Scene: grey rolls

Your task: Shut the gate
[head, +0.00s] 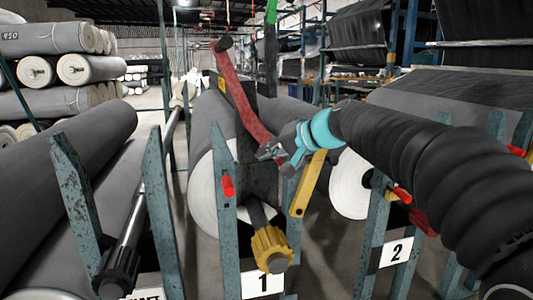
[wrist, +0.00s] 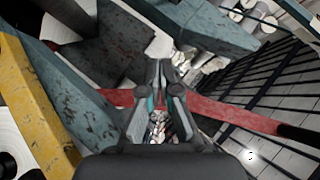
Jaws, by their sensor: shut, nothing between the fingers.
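A long red bar (head: 241,95) with a black end stands raised and tilted by the blue posts of stand 1. It looks like the gate's arm, though I cannot be sure. In the wrist view the red bar (wrist: 235,112) runs across behind my fingers, its black end at the right. My gripper (head: 268,153) is shut and empty, close to the bar's lower part. Its fingers also show in the wrist view (wrist: 162,72). I cannot tell whether they touch the bar. A yellow bar (head: 308,183) hangs tilted just below my gripper.
Blue posts (head: 162,205) stand close on both sides. A yellow toothed end (head: 270,248) sticks out above sign 1 (head: 262,285). Large grey rolls (head: 212,130) lie behind, with a dark shaft end (head: 117,270) at the left. Sign 2 (head: 396,251) is at the right.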

